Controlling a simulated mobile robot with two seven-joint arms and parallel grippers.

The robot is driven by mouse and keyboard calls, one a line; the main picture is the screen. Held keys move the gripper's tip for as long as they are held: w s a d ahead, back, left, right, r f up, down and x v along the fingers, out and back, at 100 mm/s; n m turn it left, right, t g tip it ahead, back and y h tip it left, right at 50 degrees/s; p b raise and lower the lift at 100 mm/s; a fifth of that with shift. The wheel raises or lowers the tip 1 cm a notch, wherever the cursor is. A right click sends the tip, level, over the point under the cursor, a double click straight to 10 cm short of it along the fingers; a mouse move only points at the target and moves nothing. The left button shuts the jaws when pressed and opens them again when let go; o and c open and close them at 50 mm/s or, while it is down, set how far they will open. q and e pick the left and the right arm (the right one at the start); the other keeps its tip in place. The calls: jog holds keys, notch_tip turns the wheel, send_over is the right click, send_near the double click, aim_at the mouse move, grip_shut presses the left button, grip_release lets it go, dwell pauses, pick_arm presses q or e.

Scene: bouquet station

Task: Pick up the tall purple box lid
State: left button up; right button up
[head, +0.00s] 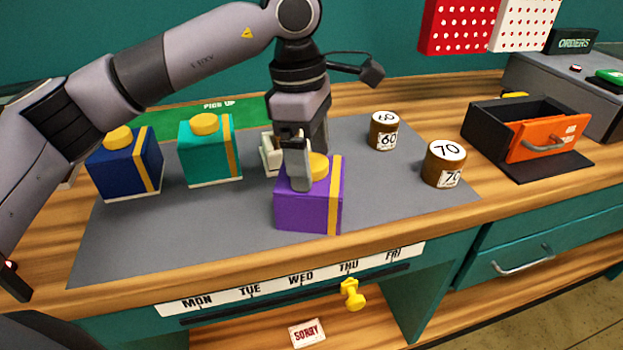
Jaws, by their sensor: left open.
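The tall purple box lid (306,209) stands upright on the grey mat, with a yellow stripe down its right side and a round yellow knob (319,167) on top. My left gripper (299,172) points down over the lid's top, its jaws open. One finger shows just left of the knob and hides part of it; I cannot tell whether it touches. The other finger is not clearly seen. My right gripper is not in view.
A blue box (125,171) and a teal box (210,153) with yellow knobs stand to the left. Two brown cylinders, marked 60 (383,132) and 70 (443,166), stand right. A black tray with an orange front (545,137) lies further right. The front mat (200,240) is clear.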

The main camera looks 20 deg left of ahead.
pick_arm(q)
jog(key=c, duration=1.4)
